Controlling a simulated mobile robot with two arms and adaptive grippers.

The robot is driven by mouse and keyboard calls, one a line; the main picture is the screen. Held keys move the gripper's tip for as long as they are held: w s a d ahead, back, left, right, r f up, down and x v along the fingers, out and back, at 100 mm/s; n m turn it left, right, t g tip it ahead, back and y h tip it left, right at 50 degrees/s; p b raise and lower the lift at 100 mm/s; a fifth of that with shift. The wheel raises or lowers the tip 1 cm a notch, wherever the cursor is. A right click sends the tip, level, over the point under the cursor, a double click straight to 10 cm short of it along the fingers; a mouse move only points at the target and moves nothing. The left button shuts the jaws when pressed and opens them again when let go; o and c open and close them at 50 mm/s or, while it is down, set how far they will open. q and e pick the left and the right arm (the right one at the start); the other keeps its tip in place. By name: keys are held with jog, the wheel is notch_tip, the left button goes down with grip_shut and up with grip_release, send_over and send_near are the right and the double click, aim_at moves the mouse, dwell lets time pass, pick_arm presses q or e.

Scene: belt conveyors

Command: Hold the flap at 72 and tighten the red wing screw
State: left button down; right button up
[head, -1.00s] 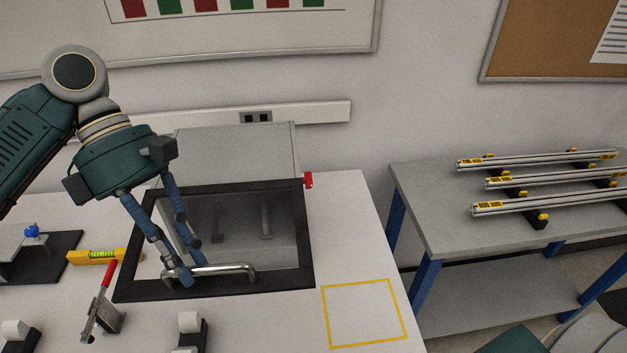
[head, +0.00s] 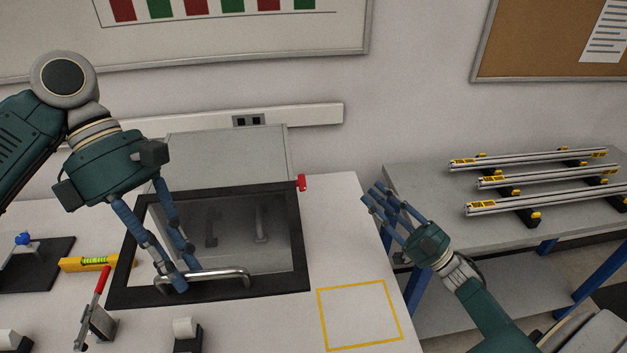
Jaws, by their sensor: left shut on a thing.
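The flap (head: 128,281) is a black frame with a clear window and a metal bar handle (head: 225,274) along its front edge. It covers the front of a grey box (head: 235,150) on the white bench. My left gripper (head: 182,278) is shut on the left part of the handle. The red wing screw (head: 301,183) sits on the box's right side, near the flap's upper right corner. My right gripper (head: 373,197) is open and empty, to the right of the screw and apart from it. No angle scale or number 72 is readable.
A yellow outlined square (head: 321,318) on the bench is empty. A red-handled toggle clamp (head: 97,315) and a yellow level (head: 85,264) lie left of the flap. A grey table (head: 430,235) with several metal rails stands at the right.

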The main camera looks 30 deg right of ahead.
aim_at(299, 182)
jog(key=a+r+n+g+y, duration=0.2)
jog(key=r+n+g+y, duration=0.2)
jog(key=n+g, duration=0.75)
jog(key=a+r+n+g+y, duration=0.2)
jog(key=r+n+g+y, duration=0.2)
jog(key=n, duration=1.4)
jog(key=shift+m, duration=0.25)
jog(key=x, duration=1.1)
jog(key=shift+w+a, duration=0.25)
jog(key=shift+w, duration=0.1)
jog(key=shift+c, duration=0.5)
grip_shut()
